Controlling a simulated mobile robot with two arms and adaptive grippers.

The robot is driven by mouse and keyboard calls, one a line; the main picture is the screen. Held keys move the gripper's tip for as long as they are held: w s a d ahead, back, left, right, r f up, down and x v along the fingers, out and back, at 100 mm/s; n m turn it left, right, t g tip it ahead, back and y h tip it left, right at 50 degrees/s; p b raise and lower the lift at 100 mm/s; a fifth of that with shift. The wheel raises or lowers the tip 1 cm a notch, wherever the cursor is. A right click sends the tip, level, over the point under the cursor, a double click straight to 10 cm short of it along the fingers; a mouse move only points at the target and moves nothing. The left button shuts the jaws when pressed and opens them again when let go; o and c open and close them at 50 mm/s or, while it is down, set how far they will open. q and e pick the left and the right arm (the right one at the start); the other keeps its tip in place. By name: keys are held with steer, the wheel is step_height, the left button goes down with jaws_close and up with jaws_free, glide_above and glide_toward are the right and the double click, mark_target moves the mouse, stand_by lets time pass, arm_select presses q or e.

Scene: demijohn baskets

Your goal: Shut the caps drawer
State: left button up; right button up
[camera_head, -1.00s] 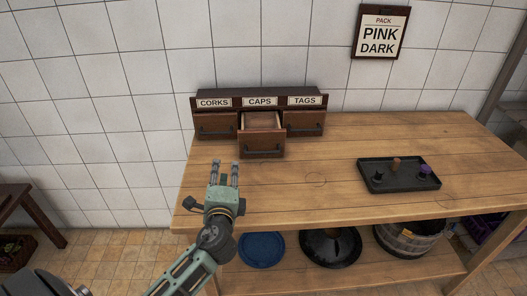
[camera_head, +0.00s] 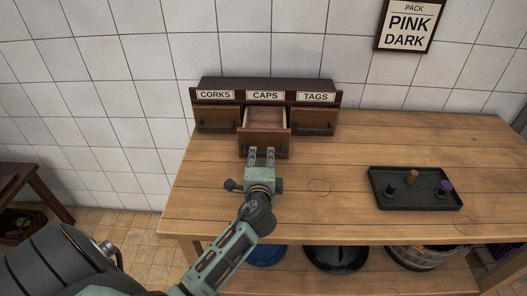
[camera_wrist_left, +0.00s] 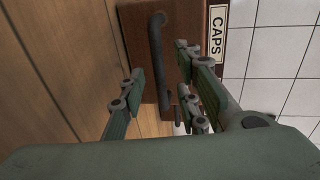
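The caps drawer (camera_head: 279,142) is pulled out of the middle of the dark wooden drawer unit (camera_head: 264,86), below the CAPS label (camera_head: 265,95). Its empty-looking inside shows from above. The fingers of my left gripper (camera_wrist_left: 160,85) are apart there, one to each side of the handle's line. I cannot tell whether they touch it. My right gripper is out of view.
The corks drawer (camera_head: 217,117) and tags drawer (camera_head: 316,119) on either side are shut. A black tray (camera_head: 415,202) with a few small stoppers stands on the right of the wooden table (camera_head: 330,160). The table between is clear. A tiled wall stands behind.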

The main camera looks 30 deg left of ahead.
mark_target(263, 155)
arm_select(q)
steer(key=x, duration=0.2)
steer(key=shift+w+a+f, duration=0.1)
steer(key=shift+w+a, duration=0.05)
steer(key=shift+w, duration=0.2)
steer(key=shift+w+a+f, duration=0.15)
steer(key=shift+w+a, duration=0.15)
steer(key=shift+w, duration=0.2)
jaws_close()
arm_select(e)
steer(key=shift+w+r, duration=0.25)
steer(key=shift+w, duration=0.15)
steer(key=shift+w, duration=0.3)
